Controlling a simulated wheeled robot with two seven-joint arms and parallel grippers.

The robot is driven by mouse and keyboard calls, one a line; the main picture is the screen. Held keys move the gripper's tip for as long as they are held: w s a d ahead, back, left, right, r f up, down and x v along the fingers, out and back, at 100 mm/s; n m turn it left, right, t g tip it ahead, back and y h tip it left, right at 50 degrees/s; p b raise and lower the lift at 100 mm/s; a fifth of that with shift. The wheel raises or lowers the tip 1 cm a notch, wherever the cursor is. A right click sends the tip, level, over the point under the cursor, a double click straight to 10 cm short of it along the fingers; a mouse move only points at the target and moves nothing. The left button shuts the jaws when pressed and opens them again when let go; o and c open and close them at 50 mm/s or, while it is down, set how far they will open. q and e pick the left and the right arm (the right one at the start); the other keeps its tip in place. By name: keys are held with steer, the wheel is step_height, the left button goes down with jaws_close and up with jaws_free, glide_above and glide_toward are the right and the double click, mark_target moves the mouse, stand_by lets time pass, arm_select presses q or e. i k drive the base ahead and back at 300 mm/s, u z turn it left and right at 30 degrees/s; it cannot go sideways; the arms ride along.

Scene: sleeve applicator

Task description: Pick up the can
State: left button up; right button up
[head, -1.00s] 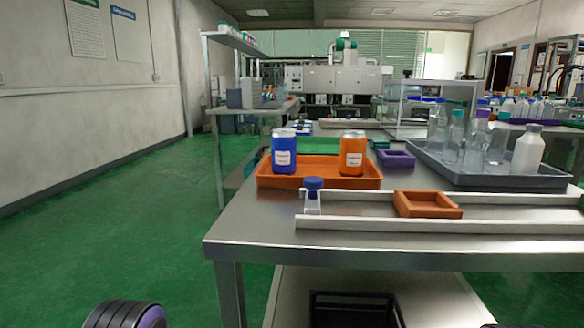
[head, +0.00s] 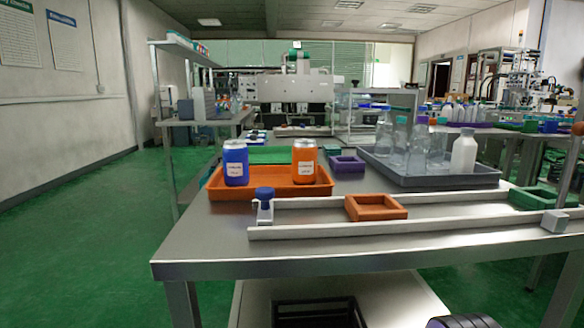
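Two cans stand upright in the orange tray (head: 275,192) on the metal table. The blue can (head: 235,163) with a white label is at the tray's left. The orange can (head: 304,160) with a white label is at its right. A gap separates the cans. Neither of my grippers shows in the head view. Only a dark ridged part, apparently of my arm, shows at the bottom right edge.
A pale rail track (head: 410,222) with a blue-knobbed stop (head: 264,199) and an orange square holder (head: 375,207) lies in front of the tray. A purple holder (head: 347,164) stands behind. A grey tray (head: 430,180) holds several bottles. The table's front left is bare.

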mark_target(235, 152)
steer(key=k, duration=1.3)
steer(key=z, duration=0.5)
steer(key=i, duration=0.8)
steer(key=u, duration=0.05)
